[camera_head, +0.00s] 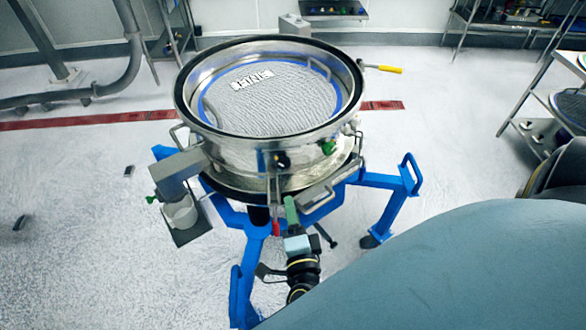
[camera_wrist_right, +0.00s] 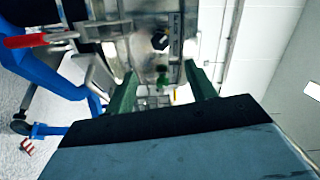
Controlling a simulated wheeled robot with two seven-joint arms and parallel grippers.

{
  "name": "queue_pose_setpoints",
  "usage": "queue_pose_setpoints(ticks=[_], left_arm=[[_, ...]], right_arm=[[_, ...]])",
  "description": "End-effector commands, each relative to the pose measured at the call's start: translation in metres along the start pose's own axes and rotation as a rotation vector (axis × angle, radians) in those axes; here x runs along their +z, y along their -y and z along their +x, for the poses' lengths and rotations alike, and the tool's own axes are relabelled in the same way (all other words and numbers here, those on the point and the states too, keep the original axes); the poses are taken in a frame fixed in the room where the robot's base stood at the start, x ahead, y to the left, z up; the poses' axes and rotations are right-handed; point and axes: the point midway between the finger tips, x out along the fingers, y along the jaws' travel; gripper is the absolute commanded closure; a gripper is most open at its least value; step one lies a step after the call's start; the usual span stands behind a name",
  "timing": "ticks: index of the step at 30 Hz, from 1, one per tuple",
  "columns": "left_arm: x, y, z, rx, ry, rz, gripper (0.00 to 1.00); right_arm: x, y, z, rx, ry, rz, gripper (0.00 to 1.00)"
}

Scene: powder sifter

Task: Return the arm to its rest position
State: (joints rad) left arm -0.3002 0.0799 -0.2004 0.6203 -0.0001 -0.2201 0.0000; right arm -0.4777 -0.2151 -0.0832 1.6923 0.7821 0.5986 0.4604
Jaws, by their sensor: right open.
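My right gripper (camera_head: 291,212) shows end-on in the head view, with its green fingers below the front of the steel powder sifter (camera_head: 232,152). In the right wrist view the two green fingers of the gripper (camera_wrist_right: 162,82) stand apart with nothing held between them. The sifter's steel front and a green knob (camera_wrist_right: 162,80) show beyond the fingers; whether they touch the sifter I cannot tell. The sifter is open on top, with a grey mesh (camera_head: 290,105) and a small white-and-black label inside. My left gripper is not in view.
A blue stand (camera_head: 398,182) with splayed legs carries the sifter. A red-tipped lever (camera_wrist_right: 25,41) is close to the gripper. A white cup (camera_head: 180,213) stands at the sifter's left outlet. A yellow handle (camera_head: 388,69) juts out at the right. Shelving (camera_head: 524,104) stands at far right. The left floor is mostly clear.

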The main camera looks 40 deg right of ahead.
Motion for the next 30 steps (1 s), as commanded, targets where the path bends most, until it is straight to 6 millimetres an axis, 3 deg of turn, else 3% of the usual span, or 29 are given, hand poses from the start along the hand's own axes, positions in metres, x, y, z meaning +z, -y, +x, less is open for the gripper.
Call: queue_pose_setpoints(ticks=[14,17,20,23,27,30], left_arm=[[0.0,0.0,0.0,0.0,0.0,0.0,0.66],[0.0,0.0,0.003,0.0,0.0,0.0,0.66],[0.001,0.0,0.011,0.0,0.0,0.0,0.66],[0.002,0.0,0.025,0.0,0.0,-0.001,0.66],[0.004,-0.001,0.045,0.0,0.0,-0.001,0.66],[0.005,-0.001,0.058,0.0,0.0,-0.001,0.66]], right_arm=[[0.0,0.0,0.0,0.0,0.0,0.0,0.45],[0.006,-0.009,-0.001,0.01,0.025,-0.025,0.45],[0.024,-0.042,-0.007,0.043,0.113,-0.12,0.45],[0.051,-0.099,-0.023,0.1,0.27,-0.289,0.45],[0.08,-0.197,-0.061,0.192,0.54,-0.574,0.45],[0.083,-0.266,-0.095,0.257,0.729,-0.772,0.45]])
